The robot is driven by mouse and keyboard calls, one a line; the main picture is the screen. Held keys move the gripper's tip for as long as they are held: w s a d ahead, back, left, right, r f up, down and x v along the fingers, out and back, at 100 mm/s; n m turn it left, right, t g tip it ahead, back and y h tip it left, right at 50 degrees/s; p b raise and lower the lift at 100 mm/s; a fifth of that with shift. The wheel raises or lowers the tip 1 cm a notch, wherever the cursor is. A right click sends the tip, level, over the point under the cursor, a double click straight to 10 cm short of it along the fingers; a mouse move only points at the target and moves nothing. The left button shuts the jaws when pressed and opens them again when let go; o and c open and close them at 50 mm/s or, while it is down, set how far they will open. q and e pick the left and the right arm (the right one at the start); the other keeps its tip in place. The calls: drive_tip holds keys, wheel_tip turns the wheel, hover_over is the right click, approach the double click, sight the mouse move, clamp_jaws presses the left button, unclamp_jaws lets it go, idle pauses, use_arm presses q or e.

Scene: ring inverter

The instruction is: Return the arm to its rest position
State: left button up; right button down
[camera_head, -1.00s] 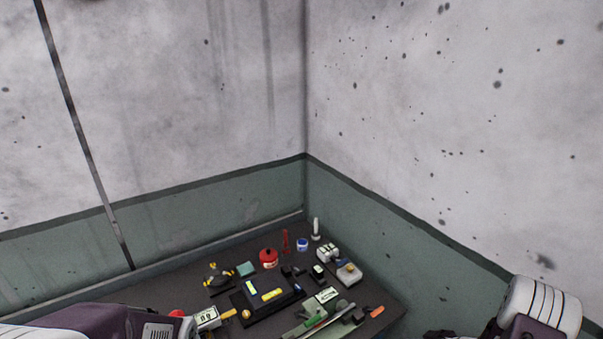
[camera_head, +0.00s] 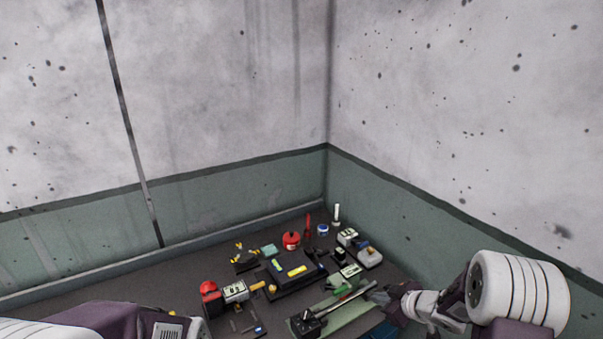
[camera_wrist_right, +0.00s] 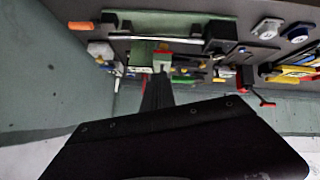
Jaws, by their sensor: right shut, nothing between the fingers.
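My right arm comes in from the right edge in the head view, with a white ribbed joint. Its dark gripper (camera_head: 394,303) is at the right side of the table, beside a green mat (camera_head: 352,318). In the right wrist view, the gripper's dark body fills the lower middle and its narrow fingers (camera_wrist_right: 157,93) point up toward the table items. The fingers are shut with nothing between them. My left arm shows only as a purple and white link at the lower left of the head view; its gripper is out of view.
The dark table (camera_head: 150,283) stands in a corner of concrete and green walls. It holds a black tray (camera_head: 291,284), a red canister (camera_head: 291,240), a red-topped item (camera_head: 209,289) and several small tools and boxes. The table's left part is mostly clear.

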drive_tip(key=s+a+r+m+h+b, duration=0.2)
drive_tip(key=a+b, duration=0.1)
drive_tip(key=a, duration=0.1)
drive_tip(key=s+f+m+g+h, duration=0.1)
drive_tip(key=s+f+m+g, duration=0.2)
drive_tip(key=s, duration=0.8)
drive_tip(key=s+f+m+g+h, duration=0.1)
drive_tip(key=s+f+m+g, duration=0.2)
drive_tip(key=s, duration=0.8)
drive_tip(key=shift+s+f+m+g+b, duration=0.25)
drive_tip(key=shift+f+m+g+b, duration=0.15)
drive_tip(key=shift+m+g, duration=0.3)
drive_tip(key=shift+a, duration=0.1)
